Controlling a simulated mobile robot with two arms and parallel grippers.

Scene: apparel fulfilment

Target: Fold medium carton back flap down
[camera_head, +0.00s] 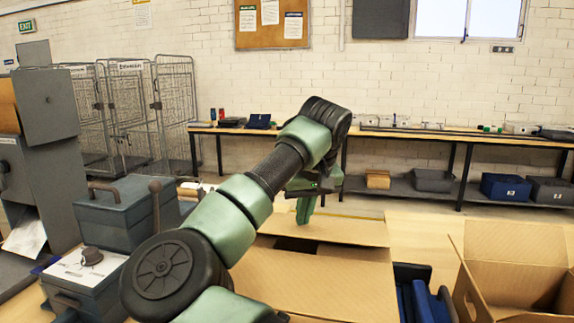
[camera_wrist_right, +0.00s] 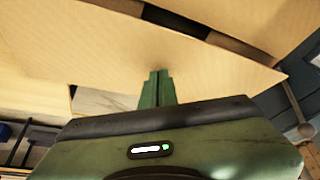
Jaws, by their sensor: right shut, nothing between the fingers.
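The medium carton (camera_head: 330,290) stands in front of me, its top mostly covered by brown flaps. The back flap (camera_head: 355,230) lies on the far side, and a dark opening shows between it and the near flap. My right gripper (camera_head: 305,215) is shut and empty, pointing down at the back flap. In the right wrist view, its green fingertips (camera_wrist_right: 158,78) overlap the edge of a broad cardboard panel (camera_wrist_right: 180,58); I cannot tell whether they touch it. My arm hides the carton's left part. My left gripper is not in view.
An open carton (camera_head: 515,270) stands at the right. Dark blue items (camera_head: 425,300) lie between the cartons. A grey-blue machine (camera_head: 120,210) stands at the left. A long bench (camera_head: 460,138) with bins below runs along the back wall.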

